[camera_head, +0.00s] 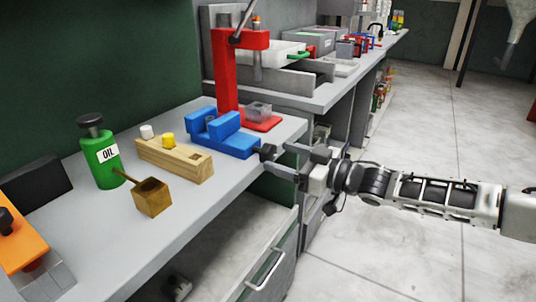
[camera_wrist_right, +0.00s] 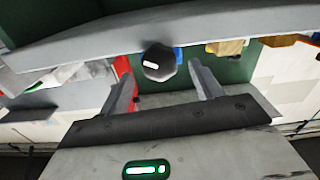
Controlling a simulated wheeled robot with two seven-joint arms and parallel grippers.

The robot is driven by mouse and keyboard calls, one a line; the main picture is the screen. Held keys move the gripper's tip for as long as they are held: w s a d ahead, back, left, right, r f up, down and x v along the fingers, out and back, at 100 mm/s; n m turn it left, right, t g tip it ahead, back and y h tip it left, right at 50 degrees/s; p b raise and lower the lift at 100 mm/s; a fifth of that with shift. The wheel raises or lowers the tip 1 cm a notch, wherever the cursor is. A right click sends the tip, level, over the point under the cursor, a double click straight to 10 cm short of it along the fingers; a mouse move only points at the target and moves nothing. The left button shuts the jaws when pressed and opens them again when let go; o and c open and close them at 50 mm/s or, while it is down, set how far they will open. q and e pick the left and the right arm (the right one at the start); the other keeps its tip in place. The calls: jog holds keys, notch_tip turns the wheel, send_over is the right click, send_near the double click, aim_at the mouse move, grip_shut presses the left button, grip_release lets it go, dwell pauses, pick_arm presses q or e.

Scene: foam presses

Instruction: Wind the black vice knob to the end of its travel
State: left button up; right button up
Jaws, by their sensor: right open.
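The blue vice (camera_head: 228,143) sits on the grey bench near its front edge. Its black knob (camera_head: 267,152) sticks out past the edge, towards my right gripper (camera_head: 278,158). In the right wrist view the knob (camera_wrist_right: 158,62) shows end-on, dark and round, with a white mark on its face. It lies between the two open fingertips, with a gap on each side. I cannot tell how deep the fingers reach along it. My left gripper is not in view.
A red press (camera_head: 228,75) stands behind the vice. To the left are a wooden block (camera_head: 180,160) with pegs, a brass box (camera_head: 152,198) and a green oil bottle (camera_head: 100,158). A drawer handle (camera_head: 266,270) is below. The floor at right is clear.

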aim_at(273, 154)
jog(key=shift+x, duration=2.3)
jog(key=c, duration=1)
jog(key=shift+n, duration=0.7)
jog(key=o, duration=1)
